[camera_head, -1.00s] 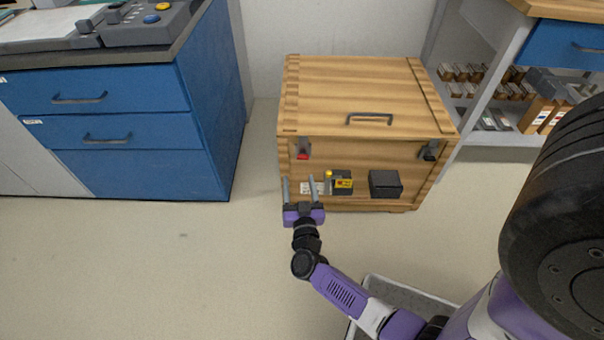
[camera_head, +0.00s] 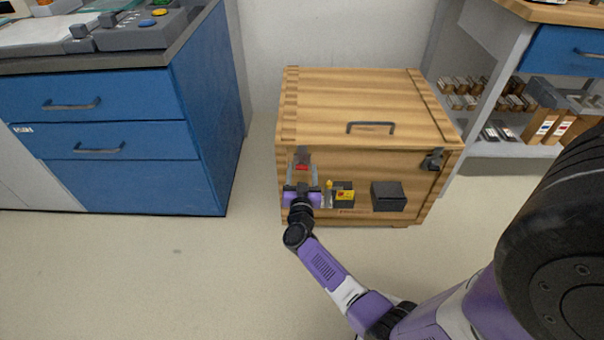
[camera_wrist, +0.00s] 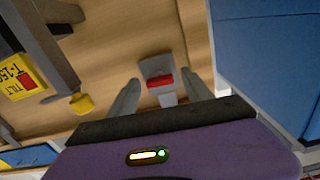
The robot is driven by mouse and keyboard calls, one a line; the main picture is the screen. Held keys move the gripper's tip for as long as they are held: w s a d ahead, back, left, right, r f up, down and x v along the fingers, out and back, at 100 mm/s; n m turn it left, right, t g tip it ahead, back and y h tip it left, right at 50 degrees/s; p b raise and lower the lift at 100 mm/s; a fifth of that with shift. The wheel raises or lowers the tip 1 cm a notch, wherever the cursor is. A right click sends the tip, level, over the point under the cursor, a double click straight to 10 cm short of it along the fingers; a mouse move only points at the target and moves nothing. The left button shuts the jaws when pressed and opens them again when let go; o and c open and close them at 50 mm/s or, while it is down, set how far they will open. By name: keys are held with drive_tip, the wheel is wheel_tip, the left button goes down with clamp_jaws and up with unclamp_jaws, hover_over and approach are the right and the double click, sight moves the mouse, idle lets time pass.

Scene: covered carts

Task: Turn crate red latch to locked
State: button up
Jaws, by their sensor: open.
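The wooden crate (camera_head: 350,105) stands on the floor with its lid down and a dark handle on top. Its red latch (camera_head: 302,167) is on the upper left of the front face, a red piece on a grey plate. In the wrist view the red latch (camera_wrist: 160,80) lies just beyond and between my fingertips, with its red bar across the grey plate. My gripper (camera_head: 302,176) is open and empty, with one finger on each side of the latch. I cannot tell whether either finger touches it. The wrist view also shows the open gripper (camera_wrist: 163,92).
A black latch (camera_head: 432,160) is at the crate's upper right front. A yellow-labelled device (camera_head: 344,196) and a black box (camera_head: 388,196) sit lower on the front. Blue drawers (camera_head: 105,125) stand left; shelves (camera_head: 510,150) stand right. Floor in front is clear.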

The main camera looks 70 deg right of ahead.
clamp_jaws()
idle(0.4)
drive_tip(key=shift+f+m, duration=0.1)
drive_tip(key=shift+m, duration=7.5)
